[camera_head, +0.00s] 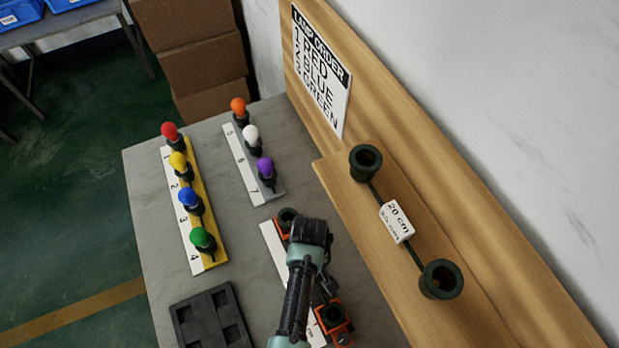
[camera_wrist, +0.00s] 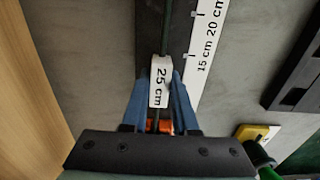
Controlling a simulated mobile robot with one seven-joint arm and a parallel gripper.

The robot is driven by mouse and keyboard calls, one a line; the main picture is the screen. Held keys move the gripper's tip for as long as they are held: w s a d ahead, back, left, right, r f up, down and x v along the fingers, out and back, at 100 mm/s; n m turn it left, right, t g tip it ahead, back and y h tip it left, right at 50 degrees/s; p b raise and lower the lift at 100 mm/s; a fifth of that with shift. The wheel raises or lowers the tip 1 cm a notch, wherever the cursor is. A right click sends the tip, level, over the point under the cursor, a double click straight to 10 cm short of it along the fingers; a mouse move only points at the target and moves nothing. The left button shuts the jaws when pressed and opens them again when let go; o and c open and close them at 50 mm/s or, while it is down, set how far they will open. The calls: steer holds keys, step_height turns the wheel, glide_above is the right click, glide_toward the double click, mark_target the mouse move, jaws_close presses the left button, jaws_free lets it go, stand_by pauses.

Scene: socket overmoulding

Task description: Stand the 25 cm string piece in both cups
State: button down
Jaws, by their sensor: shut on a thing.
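The 25 cm string piece (camera_wrist: 159,88) has a white tag on a dark cord, seen between my blue fingers in the wrist view. My gripper (camera_wrist: 164,76) is shut on it at the tag. In the head view a dark green socket (camera_head: 333,315) of the piece is at the near orange cup (camera_head: 343,333). Another dark socket (camera_head: 288,215) is at the far orange cup (camera_head: 281,233). My arm hides the cord between them. I cannot tell whether the sockets are fully seated. An orange part (camera_wrist: 160,127) shows below the tag in the wrist view.
A 20 cm string piece (camera_head: 397,222) lies on the wooden shelf (camera_head: 335,180) at right. Coloured lamps stand in a yellow rack (camera_head: 209,258) and a grey rack (camera_head: 270,192). A dark tray (camera_head: 209,316) is at near left. A white length scale (camera_wrist: 207,35) runs beside the fixture.

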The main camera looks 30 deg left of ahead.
steer(key=shift+f, duration=0.25)
steer(key=c, duration=0.6)
jaws_free()
step_height(320, 180, up, 13)
stand_by(0.4)
